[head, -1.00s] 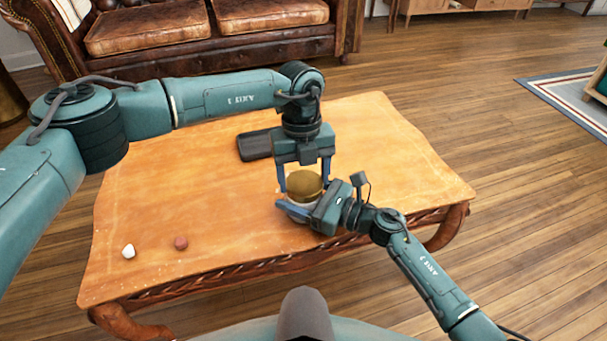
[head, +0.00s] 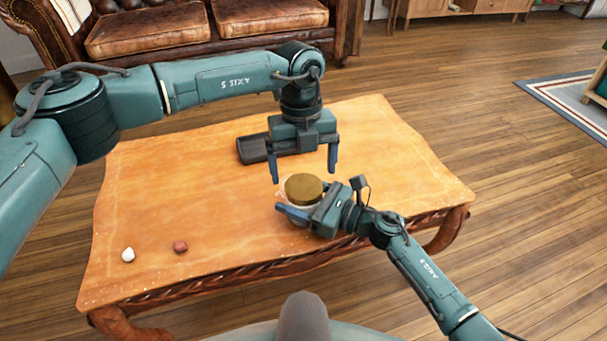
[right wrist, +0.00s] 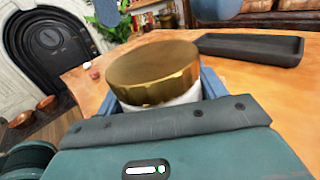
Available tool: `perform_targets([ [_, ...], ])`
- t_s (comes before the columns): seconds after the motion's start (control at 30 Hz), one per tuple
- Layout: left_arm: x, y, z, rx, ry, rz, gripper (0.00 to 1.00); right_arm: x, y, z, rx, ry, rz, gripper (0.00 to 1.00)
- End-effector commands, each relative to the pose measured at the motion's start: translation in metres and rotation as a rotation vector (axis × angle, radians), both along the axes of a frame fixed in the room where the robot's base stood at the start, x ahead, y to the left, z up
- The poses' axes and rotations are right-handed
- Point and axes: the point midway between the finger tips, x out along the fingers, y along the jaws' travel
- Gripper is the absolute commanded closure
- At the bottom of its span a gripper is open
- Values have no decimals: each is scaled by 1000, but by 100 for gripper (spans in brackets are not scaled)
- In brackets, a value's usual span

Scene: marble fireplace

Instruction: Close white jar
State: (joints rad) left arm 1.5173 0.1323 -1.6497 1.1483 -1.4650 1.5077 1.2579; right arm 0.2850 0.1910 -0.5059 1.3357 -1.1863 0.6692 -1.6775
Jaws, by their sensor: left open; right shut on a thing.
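The white jar (right wrist: 172,101) stands near the front edge of the table with a gold lid (head: 304,187) on its top. The lid fills the middle of the right wrist view (right wrist: 153,72) and looks seated, though I cannot tell how tightly. My right gripper (head: 296,214) is shut on the jar's body, fingers on either side below the lid. My left gripper (head: 304,174) is open and empty, its fingers pointing down just above and behind the lid, apart from it. Most of the jar body is hidden by the right gripper and the lid.
The wooden table (head: 190,205) is mostly clear on the left. A dark tray (head: 253,148) lies behind the left gripper and also shows in the right wrist view (right wrist: 250,48). A white lump (head: 128,255) and a reddish one (head: 180,247) lie at the front left.

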Motion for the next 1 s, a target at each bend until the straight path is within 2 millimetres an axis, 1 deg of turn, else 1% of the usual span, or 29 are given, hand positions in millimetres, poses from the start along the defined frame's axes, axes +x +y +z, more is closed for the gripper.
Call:
perform_targets([
  [0.03, 0, 0, 5, 0, 0, 0, 10, 0, 0, -1, -1, 0, 0, 94],
  [0.1, -1, 0, 8, 1, 1, 0, 10, 0, 0, -1, -1, 0, 0, 94],
  [0.33, -1, 0, 8, 1, 1, 1, 11, 0, 0, 0, -1, 0, 0, 94],
  [0.43, -1, 0, 10, 6, -5, 27, 11, 0, 0, 0, -1, 0, 0, 94],
  [0.53, -3, -1, 15, 21, -22, 109, 11, 0, 0, 0, -1, 0, 0, 94],
  [0.8, -4, -1, 35, 55, -93, 394, 11, 0, 0, -1, -1, 0, 0, 94],
  [1.0, -3, 0, 40, 59, -112, 462, 11, 0, 0, -1, -1, 0, 0, 94],
])
